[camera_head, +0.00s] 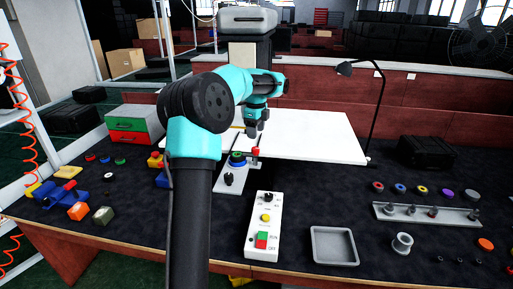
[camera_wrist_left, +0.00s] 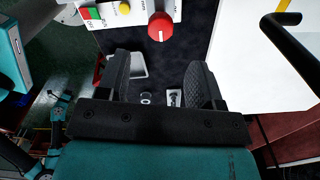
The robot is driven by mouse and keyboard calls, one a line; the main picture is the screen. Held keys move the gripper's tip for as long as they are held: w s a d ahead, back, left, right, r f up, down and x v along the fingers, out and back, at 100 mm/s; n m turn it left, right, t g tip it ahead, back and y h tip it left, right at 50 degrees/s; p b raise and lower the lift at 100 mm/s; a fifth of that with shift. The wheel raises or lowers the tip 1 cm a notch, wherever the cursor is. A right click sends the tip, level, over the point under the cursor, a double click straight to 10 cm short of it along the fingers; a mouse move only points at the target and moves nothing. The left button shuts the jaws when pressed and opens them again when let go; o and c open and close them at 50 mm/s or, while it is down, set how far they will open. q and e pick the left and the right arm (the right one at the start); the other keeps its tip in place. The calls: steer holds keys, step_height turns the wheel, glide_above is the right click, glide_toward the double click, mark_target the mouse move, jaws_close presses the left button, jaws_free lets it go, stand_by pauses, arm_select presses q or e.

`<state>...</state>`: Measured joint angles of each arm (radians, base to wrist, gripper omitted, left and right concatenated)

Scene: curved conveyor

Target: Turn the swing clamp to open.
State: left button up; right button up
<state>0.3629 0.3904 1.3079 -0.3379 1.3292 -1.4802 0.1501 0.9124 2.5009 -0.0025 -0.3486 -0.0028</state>
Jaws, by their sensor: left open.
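The swing clamp appears to be the small fixture whose red knob (camera_head: 255,151) stands at the far right end of a pale base plate (camera_head: 226,188). In the left wrist view a red knob (camera_wrist_left: 160,27) shows just beyond the fingertips. My left gripper (camera_head: 252,132) is above and close to the red knob, pointing down. In the wrist view its two dark fingers (camera_wrist_left: 160,68) are apart with nothing held between them. My right gripper is not seen.
A control box (camera_head: 252,247) with green, red and yellow buttons stands in front. A grey tray (camera_head: 350,258) and a peg rack (camera_head: 427,214) are to its right. A white board (camera_head: 310,135) lies behind. A lamp (camera_head: 375,110) stands at the right.

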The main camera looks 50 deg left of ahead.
mark_target(256, 148)
arm_select(q)
steer(key=shift+f, duration=0.15)
steer(key=shift+f, duration=3.65)
steer(key=c, duration=0.9)
